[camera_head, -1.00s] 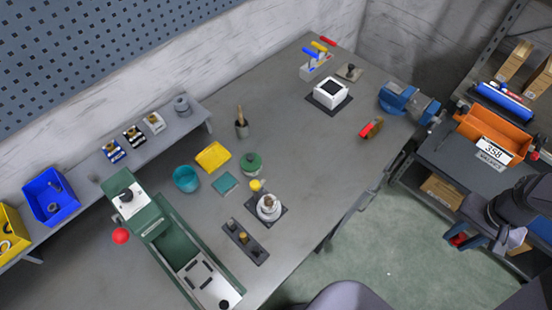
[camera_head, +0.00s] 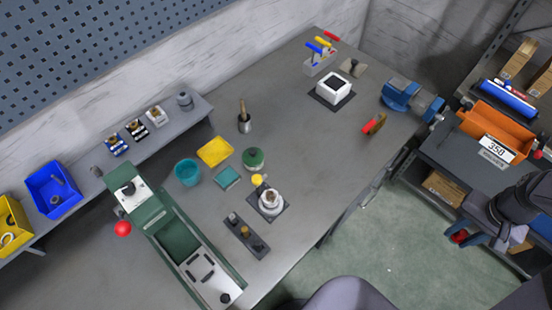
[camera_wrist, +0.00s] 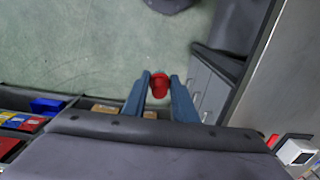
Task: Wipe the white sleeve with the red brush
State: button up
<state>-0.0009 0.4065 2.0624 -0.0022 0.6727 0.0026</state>
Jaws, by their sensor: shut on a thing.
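My gripper (camera_head: 464,240) hangs at the right of the head view, over the floor beside the shelving and away from the bench. In the wrist view, the blue fingers of my gripper (camera_wrist: 160,82) are shut on a red thing, apparently the red brush (camera_wrist: 160,87). It shows end-on, so its bristles cannot be made out. It is a small red patch in the head view (camera_head: 459,237). A pale round piece, probably the white sleeve (camera_head: 270,199), stands on a dark plate at the bench's front middle, well left of my gripper.
A white block (camera_head: 333,86), a blue vise (camera_head: 402,96), a red-and-brown item (camera_head: 373,125) and a handle holder (camera_head: 318,65) stand at the back right. The bench's right middle is clear.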

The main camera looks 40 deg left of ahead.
dwell(0.5)
jog(key=s+a+n+p, duration=0.1)
jog(key=s+a+n, duration=0.3)
jog(key=a, duration=0.8)
jog(key=s+a+n+p, duration=0.2)
jog(key=s+a+n, duration=0.2)
jog(key=s+a, duration=0.5)
jog(key=s+a+n+p, duration=0.2)
jog(key=s+a+n, duration=0.2)
jog(key=a, duration=1.2)
jog(key=shift+s+a+r, duration=0.15)
jog(key=shift+s+r, duration=0.05)
jog(key=shift+s, duration=0.95)
jog(key=a, duration=0.1)
jog(key=s+a, duration=0.1)
jog(key=a+m, duration=0.1)
jog(key=shift+s+a+r, duration=0.15)
jog(key=shift+r, duration=0.1)
jog(key=a+r+m, duration=0.1)
jog(key=m, duration=0.2)
jog(key=w+m, duration=0.1)
jog(key=m, duration=0.3)
jog(key=a+r+m, duration=0.1)
jog(key=m, duration=0.3)
jog(key=shift+w+a+r, duration=0.15)
jog(key=shift+a+r, duration=0.15)
jog(key=shift+a, duration=0.05)
